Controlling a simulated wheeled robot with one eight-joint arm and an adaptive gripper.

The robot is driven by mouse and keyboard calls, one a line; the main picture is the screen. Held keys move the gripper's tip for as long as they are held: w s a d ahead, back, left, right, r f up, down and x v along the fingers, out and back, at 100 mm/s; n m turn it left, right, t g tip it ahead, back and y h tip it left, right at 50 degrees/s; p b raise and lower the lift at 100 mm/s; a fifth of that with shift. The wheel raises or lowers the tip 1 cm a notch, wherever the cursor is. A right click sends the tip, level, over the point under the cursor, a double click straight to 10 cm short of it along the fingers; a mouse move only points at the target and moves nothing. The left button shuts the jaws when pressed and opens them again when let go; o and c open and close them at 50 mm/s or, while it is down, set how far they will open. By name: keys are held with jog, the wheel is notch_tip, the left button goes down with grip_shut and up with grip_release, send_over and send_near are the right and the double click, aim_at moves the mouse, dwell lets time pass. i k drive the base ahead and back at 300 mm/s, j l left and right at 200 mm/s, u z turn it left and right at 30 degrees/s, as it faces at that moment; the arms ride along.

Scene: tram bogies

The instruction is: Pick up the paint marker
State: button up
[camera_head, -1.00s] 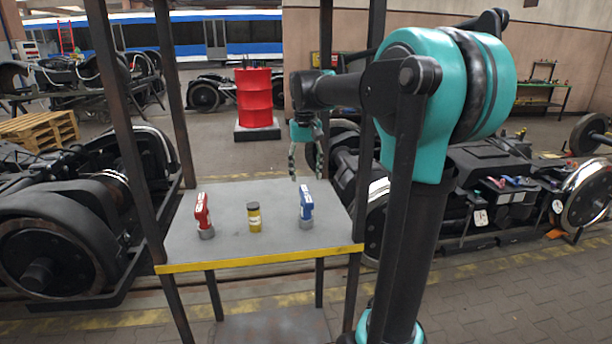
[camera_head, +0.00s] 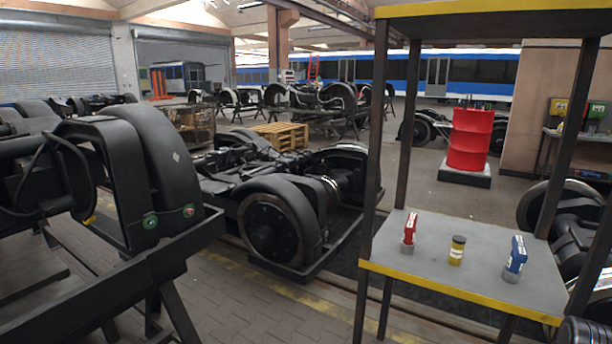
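Three small items stand on the grey shelf (camera_head: 437,241) of a yellow-edged rack at the right. They are a red item (camera_head: 409,231) with a grey base, a short yellow cylinder (camera_head: 456,252) with a dark cap, and a blue item (camera_head: 515,258) with a grey base, leaning slightly. They stand apart in a row. I cannot tell whether any of them is the paint marker; none shows clearly as one. My gripper is out of view, so what it holds is hidden.
Dark rack posts (camera_head: 378,130) frame the shelf. A red drum (camera_head: 469,140) stands behind it. Black bogies (camera_head: 290,205) fill the left and middle, one on a near stand at far left. A wooden pallet (camera_head: 280,134) lies farther back. Paved floor is free between the bogies and rack.

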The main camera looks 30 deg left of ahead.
aim_at(458, 242)
jog(key=i+u, duration=0.2)
jog(key=u, duration=0.15)
jog(key=i+l+u, duration=0.1)
jog(key=u, duration=0.2)
jog(key=i, duration=0.1)
